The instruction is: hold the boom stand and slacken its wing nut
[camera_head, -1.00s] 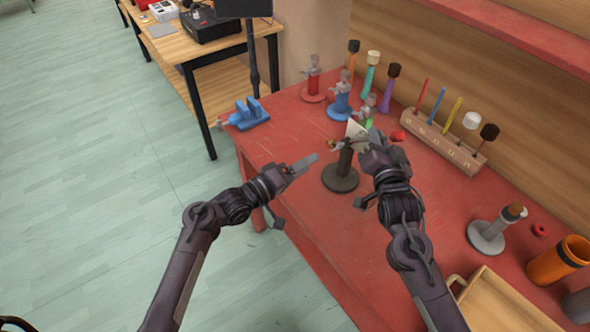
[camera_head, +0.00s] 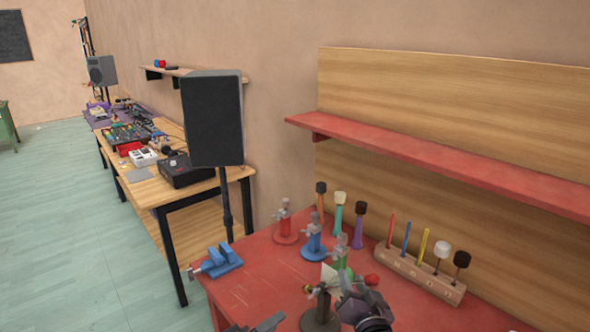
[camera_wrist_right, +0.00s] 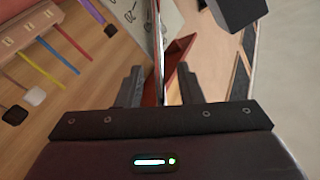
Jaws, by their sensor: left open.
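The boom stand (camera_head: 322,310) has a dark round base and an upright post, near the front of the red table. A pale card-like piece (camera_head: 328,274) and a small brass-coloured part (camera_head: 308,288) show at its top; I cannot tell whether that part is the wing nut. My right gripper (camera_head: 345,285) is at the stand's top, on its right side. In the right wrist view its fingers (camera_wrist_right: 160,88) stand apart with a shiny thin rod (camera_wrist_right: 158,45) between them. My left gripper (camera_head: 268,324) is open, left of the stand, mostly cut off by the bottom edge.
A blue vise (camera_head: 222,262) sits at the table's left corner. Red, blue (camera_head: 315,243) and green clamp stands and several mallets stand behind the boom stand. A wooden rack (camera_head: 420,276) of sticks is at right. A black speaker (camera_head: 212,118) stands behind.

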